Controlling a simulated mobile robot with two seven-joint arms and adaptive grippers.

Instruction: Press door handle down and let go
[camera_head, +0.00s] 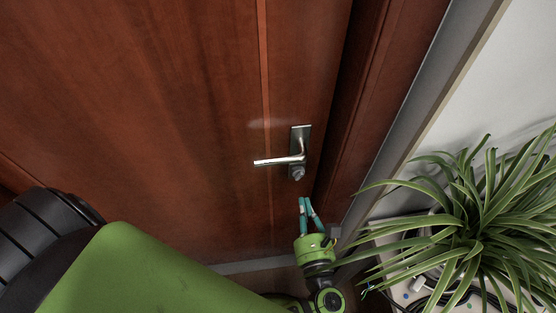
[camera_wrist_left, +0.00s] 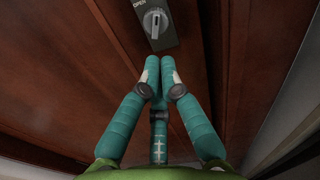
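The door handle (camera_head: 280,160) is a silver lever. It points left from a metal plate (camera_head: 302,132) near the door's right edge and looks about level. A round knob (camera_head: 297,174) sits below the lever; in the left wrist view the knob (camera_wrist_left: 155,20) shows on the plate with the word OPEN. The lever itself is not in that view. My left gripper (camera_head: 304,200) is below the plate, apart from the handle, with its teal fingers pointing up. In the left wrist view its fingertips (camera_wrist_left: 160,66) are together with nothing seen between them. My right gripper is not in view.
The brown wooden door (camera_head: 150,110) fills the left and middle. The frame (camera_head: 385,100) and a pale wall (camera_head: 500,80) stand to the right. A leafy green plant (camera_head: 480,215) is at the lower right, near my left gripper. Space before the lever is clear.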

